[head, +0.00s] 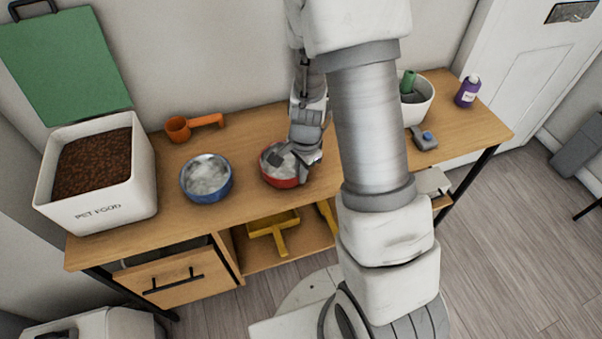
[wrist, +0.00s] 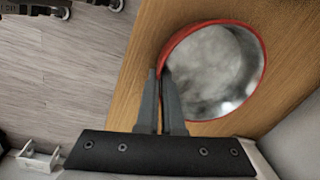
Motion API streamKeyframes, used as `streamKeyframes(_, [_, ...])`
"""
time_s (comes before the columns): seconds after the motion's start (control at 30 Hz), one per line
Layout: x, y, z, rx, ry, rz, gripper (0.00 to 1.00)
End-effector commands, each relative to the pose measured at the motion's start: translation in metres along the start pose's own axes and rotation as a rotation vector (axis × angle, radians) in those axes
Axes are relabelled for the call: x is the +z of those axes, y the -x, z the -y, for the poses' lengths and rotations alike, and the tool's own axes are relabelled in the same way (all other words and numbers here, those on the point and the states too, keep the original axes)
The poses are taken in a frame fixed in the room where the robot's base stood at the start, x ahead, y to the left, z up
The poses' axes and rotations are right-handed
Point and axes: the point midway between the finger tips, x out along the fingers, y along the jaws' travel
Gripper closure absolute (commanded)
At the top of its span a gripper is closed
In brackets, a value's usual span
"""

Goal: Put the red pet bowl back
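The red pet bowl (head: 281,180) sits upright on the wooden table (head: 245,208), near its front edge and right of the blue bowl (head: 207,181). The red bowl has a shiny grey inside, which also shows in the wrist view (wrist: 217,72). My gripper (head: 291,161) is at the bowl and hides part of it in the head view. In the wrist view, the two fingers of my gripper (wrist: 160,76) are close together, with the red rim between their tips. The gripper looks shut on the rim.
A white pet food bin (head: 97,205) full of brown kibble and an orange scoop (head: 188,127) are at the left. A white tub (head: 421,108), a purple bottle (head: 467,91) and a grey-blue item (head: 424,138) are at the right. A yellow tool (head: 272,229) lies on the shelf below.

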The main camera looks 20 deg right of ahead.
Motion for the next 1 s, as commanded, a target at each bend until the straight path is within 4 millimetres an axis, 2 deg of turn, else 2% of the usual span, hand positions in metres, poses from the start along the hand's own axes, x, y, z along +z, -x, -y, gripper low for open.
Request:
streamKeyframes(0.17, [0.000,-0.004,0.000,0.000,0.000,0.000,1.00])
streamKeyframes(0.37, [0.000,-0.003,-0.001,0.001,0.000,0.000,0.66])
streamKeyframes(0.63, [0.000,-0.003,-0.001,0.001,0.000,0.000,0.66])
streamKeyframes(0.77, [0.000,0.004,0.000,-0.001,0.000,0.000,0.66])
streamKeyframes(0.87, [0.000,0.021,0.001,-0.002,0.000,-0.001,0.66])
streamKeyframes(1.0, [0.000,0.053,0.002,-0.004,0.002,-0.002,0.66])
